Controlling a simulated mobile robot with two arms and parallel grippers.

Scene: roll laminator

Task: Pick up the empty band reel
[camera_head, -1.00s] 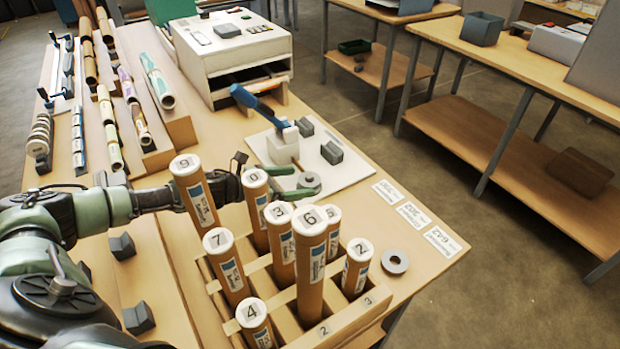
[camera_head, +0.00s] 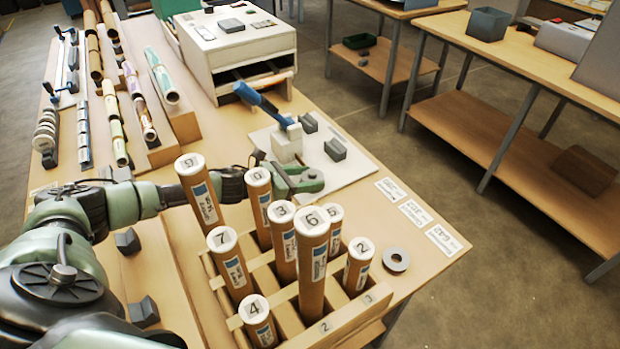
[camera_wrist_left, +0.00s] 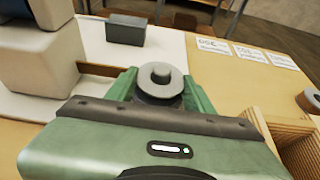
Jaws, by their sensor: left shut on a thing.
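A small grey reel with a raised round hub (camera_wrist_left: 160,80) shows in the left wrist view, between the green fingers of my left gripper (camera_wrist_left: 158,88). The gripper is shut on it. In the head view my left gripper (camera_head: 309,179) is over the front part of the white board, behind the numbered tubes, and its fingers mostly hide the reel. I cannot tell whether the reel is lifted clear of the board. My right gripper is not in view.
Capped numbered tubes (camera_head: 312,255) stand in a wooden rack in front of the gripper. A grey ring (camera_head: 396,259) lies right of the rack. A white block with a blue lever (camera_head: 288,145) and grey blocks (camera_head: 335,149) stand on the white board (camera_head: 345,172). Printed labels (camera_head: 415,213) lie rightward.

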